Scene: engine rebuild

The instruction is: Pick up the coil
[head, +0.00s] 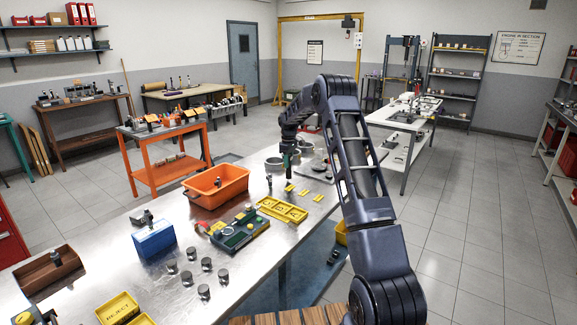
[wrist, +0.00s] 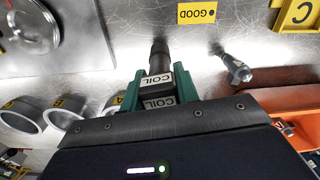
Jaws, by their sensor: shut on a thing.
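The coil (wrist: 158,55) is a dark part with white labels reading COIL, seen in the wrist view with its dark stem pointing up the picture. My gripper (wrist: 160,88) has green fingers, one on each side of the labelled body, and is shut on the coil. The fingers hide the coil's sides. In the head view my gripper (head: 287,150) is over the far part of the metal workbench, beyond the orange bin, and the coil there is too small to make out clearly. I cannot tell whether the coil touches the bench.
An orange bin (head: 216,190) stands near my gripper on the bench. A plug-like metal part (wrist: 235,67) lies right of the coil, below a yellow GOOD label (wrist: 197,13). Grey cups (wrist: 22,116) and a round metal dish (wrist: 62,35) are at left. A yellow tray (head: 283,210) lies nearer.

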